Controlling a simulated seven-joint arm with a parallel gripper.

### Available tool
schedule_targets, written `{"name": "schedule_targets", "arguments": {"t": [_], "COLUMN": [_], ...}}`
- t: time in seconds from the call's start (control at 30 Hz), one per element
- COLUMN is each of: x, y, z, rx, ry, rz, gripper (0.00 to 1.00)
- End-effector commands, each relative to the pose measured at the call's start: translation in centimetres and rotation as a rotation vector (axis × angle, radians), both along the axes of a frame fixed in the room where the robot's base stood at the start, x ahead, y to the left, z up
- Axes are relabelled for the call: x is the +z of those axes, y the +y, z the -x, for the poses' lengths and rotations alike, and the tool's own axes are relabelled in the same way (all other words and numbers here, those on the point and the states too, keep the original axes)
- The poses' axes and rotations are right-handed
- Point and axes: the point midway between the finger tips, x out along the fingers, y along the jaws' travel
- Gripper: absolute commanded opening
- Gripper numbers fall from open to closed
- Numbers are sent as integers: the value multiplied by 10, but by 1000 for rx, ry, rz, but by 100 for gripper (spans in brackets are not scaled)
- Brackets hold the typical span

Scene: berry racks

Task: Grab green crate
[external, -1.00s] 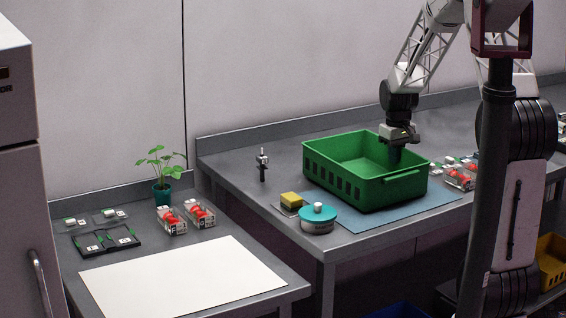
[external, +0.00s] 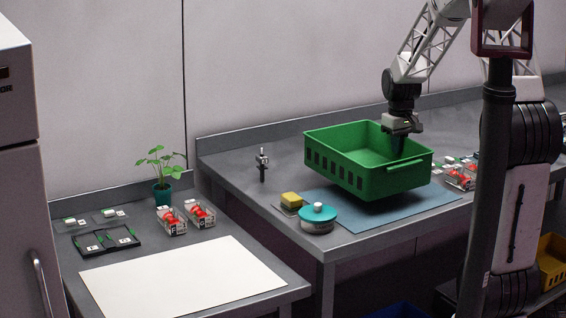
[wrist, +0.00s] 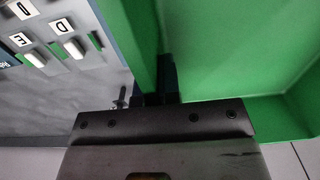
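The green crate (external: 372,180) is held a little above the blue mat (external: 425,208) in the external view, with a shadow under it. It looks slightly tilted and empty in the part I see. My gripper (external: 402,150) is at the crate's back right rim, pointing down. In the wrist view, the crate wall (wrist: 143,40) runs between the fingers of my gripper (wrist: 158,95), which is shut on it. The fingertips are partly hidden by the wall.
A teal-lidded pot (external: 318,218) and a yellow sponge (external: 291,199) stand just left of the mat. Clear berry boxes (external: 460,178) lie right of the crate. The lower left counter holds a white sheet (external: 182,280), a potted plant (external: 162,192), more berry boxes and a black rack (external: 105,240).

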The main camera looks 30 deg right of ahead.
Motion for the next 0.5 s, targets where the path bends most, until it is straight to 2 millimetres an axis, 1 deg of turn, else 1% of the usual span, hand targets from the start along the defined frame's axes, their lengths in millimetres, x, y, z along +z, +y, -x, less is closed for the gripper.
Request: {"name": "schedule_targets", "arguments": {"t": [0.5], "x": [9], "y": [26], "z": [76], "rx": [0], "ry": [-3], "rz": [1], "gripper": [0]}}
